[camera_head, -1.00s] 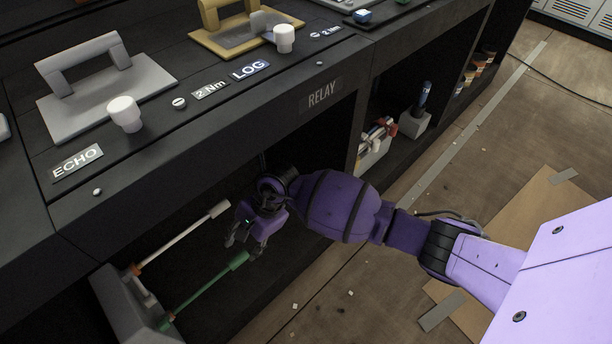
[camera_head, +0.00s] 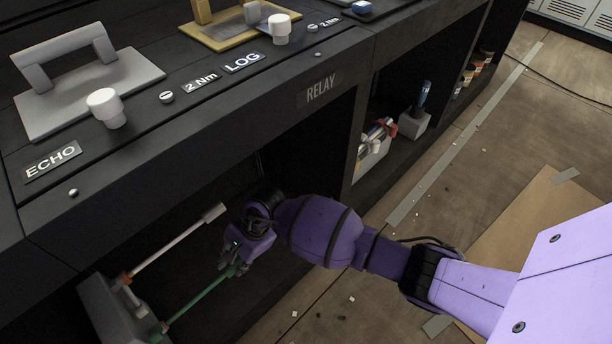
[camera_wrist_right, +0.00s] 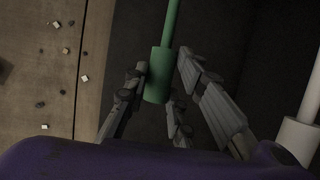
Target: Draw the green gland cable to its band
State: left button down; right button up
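The green gland cable (camera_head: 198,303) runs from a grey gland box (camera_head: 112,312) at the lower left of the open bay. Its thicker green end also shows in the right wrist view (camera_wrist_right: 158,78). My right gripper (camera_head: 232,266) is at that free end. In the wrist view its open fingers (camera_wrist_right: 165,100) stand on either side of the green end, with dark gaps visible, so it does not look clamped. A white cable (camera_head: 175,242) runs beside the green one from the same box. No band can be made out. My left gripper is not in view.
The black console (camera_head: 200,125) overhangs the bay, with a RELAY label (camera_head: 319,88) on its front. A bin of mixed items (camera_head: 372,150) and a grey block with a blue tool (camera_head: 414,122) stand in bays to the right. The floor (camera_head: 480,215) is mostly clear there.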

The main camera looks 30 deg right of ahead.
jog(key=shift+w+r, duration=0.1)
grip_shut()
jog(key=d, duration=0.2)
jog(key=w+d, duration=0.1)
jog(key=shift+d, duration=0.4)
jog(key=o, duration=0.7)
grip_release()
jog(key=shift+o, duration=0.2)
jog(key=shift+w, duration=0.1)
